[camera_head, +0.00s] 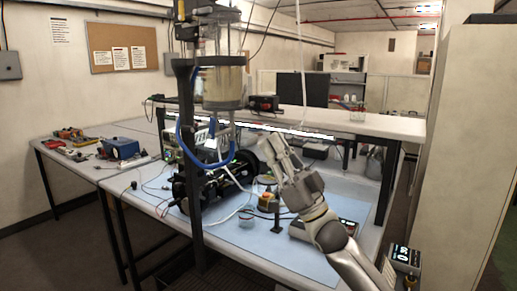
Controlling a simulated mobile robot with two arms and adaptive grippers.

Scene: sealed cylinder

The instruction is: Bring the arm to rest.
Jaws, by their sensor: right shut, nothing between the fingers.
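My right gripper (272,152) is in the middle of the camera_head view, its arm coming in from the lower right. It is shut and empty, above the blue mat (290,254) on the workbench. A clear sealed cylinder (221,82) is mounted high on a dark upright post, left of the gripper and apart from it. My left gripper does not show.
A black machine (205,188) with blue and white hoses stands left of the gripper. A small clear cup (247,219) and a flat device (325,229) are on the mat. A raised shelf (350,124) runs behind. A tall partition (462,150) stands at right.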

